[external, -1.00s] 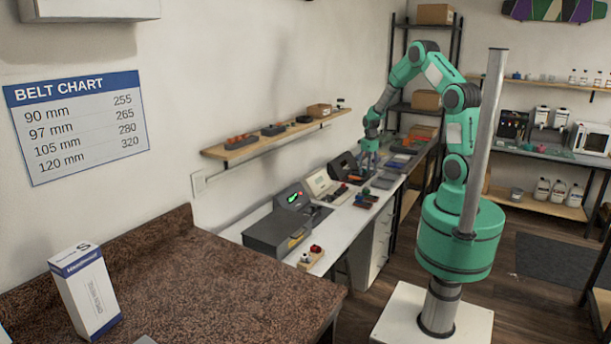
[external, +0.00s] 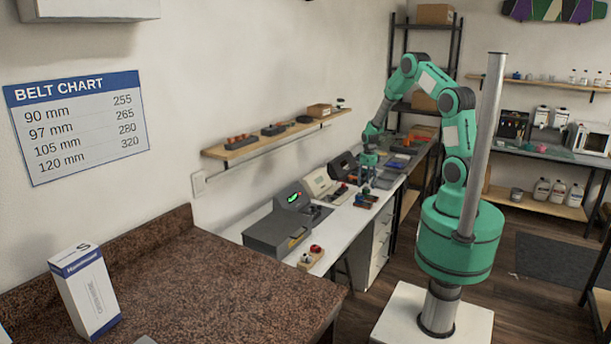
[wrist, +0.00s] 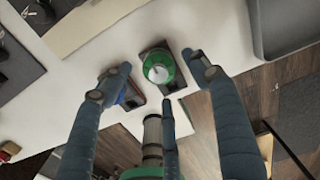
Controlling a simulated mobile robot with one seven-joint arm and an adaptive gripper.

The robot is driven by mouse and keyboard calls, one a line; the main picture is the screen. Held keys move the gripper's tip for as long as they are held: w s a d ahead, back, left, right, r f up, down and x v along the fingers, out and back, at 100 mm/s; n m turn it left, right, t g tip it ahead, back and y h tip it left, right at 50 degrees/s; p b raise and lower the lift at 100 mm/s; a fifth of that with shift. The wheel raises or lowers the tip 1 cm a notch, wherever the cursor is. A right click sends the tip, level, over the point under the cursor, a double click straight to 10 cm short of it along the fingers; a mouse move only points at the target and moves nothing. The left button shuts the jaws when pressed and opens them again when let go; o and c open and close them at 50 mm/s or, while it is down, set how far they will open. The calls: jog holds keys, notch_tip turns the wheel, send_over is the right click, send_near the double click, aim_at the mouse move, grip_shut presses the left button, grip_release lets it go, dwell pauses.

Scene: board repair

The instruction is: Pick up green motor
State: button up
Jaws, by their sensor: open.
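The green motor (wrist: 159,68) shows in the wrist view as a round green body with a pale centre, on a dark and red base. My gripper (wrist: 157,76) has its blue-grey fingers spread around and above it, with nothing held. One fingertip is left of the motor, one is right, and a third finger is below it in the picture. A blue part (wrist: 124,96) on a similar dark base lies partly hidden behind the left finger. In the external view my gripper (external: 369,161) is low over the white bench, and the green motor cannot be made out there.
The white bench (wrist: 98,62) has bare surface around the parts. A grey tray (wrist: 285,28) is at the upper right of the wrist view. Grey bench machines (external: 281,228) line the wall in the external view, below a shelf (external: 272,135).

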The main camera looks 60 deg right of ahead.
aim_at(366, 187)
dwell(0.3)
jog(key=shift+a+f+b, duration=0.15)
jog(key=shift+f+b, duration=0.4)
jog(key=shift+f, duration=2.1)
jog(key=shift+c, duration=0.2)
jog(key=shift+r, duration=0.1)
grip_shut()
jog(key=shift+r, duration=0.1)
